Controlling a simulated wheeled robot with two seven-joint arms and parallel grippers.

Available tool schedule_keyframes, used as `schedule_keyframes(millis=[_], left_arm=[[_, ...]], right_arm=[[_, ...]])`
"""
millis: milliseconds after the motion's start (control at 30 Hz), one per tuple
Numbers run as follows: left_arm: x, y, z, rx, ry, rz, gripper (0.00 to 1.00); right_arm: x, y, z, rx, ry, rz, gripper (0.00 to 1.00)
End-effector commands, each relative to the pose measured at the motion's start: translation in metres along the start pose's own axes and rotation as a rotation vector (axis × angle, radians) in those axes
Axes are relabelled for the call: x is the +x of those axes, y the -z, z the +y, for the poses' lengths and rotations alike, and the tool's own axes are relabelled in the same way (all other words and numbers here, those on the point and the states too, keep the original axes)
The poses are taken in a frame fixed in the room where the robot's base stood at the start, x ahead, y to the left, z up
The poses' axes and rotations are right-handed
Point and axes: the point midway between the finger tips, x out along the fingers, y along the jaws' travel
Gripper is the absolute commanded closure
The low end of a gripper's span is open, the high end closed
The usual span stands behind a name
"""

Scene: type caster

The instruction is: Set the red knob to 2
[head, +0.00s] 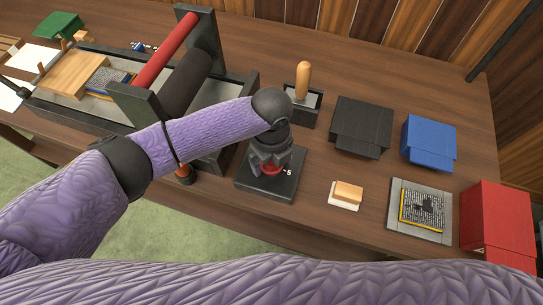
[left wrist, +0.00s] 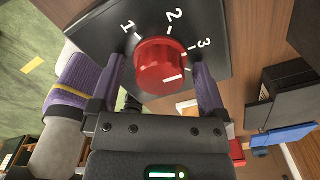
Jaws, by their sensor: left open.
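The red knob (left wrist: 158,62) sits on a dark square dial plate (left wrist: 100,32), with white numerals 1, 2 and 3 visible around it in the left wrist view. A white mark shows on the lower right of the knob's face, away from the 1 and 2; the numbers there are hidden by my gripper. In the head view the knob (head: 271,169) is partly covered, with a 5 to its right on the plate (head: 280,188). My left gripper (left wrist: 160,72) is open, with one finger on each side of the knob; contact is unclear. My right gripper is out of view.
A press with a red roller (head: 168,50) stands at the left. A wooden-handled tool (head: 302,80) stands behind the dial. Black (head: 361,127), blue (head: 430,142) and red (head: 497,220) boxes, a wooden block (head: 347,193) and a framed type plate (head: 422,211) lie to the right.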

Motion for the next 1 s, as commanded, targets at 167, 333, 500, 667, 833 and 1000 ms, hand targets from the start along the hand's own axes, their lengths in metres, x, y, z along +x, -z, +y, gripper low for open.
schedule_keyframes(millis=[167, 333, 500, 667, 833, 1000], left_arm=[[-0.001, 0.0, 0.0, 0.0, 0.001, 0.0, 0.08], [-0.001, 0.0, 0.0, -0.001, 0.001, 0.0, 0.44], [-0.001, 0.0, 0.0, -0.001, 0.001, 0.0, 0.8], [-0.001, 0.0, 0.0, -0.002, 0.001, 0.0, 0.98], [-0.003, 0.0, 0.0, -0.028, 0.001, 0.001, 0.98], [-0.005, 0.001, 0.0, -0.109, 0.0, 0.002, 0.98]], right_arm=[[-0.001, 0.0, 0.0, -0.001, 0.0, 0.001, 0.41], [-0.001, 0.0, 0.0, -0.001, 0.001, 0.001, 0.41], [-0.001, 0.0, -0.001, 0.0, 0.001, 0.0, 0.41], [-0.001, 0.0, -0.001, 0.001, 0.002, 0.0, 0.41], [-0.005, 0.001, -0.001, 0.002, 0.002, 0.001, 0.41], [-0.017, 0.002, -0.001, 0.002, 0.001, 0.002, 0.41]])
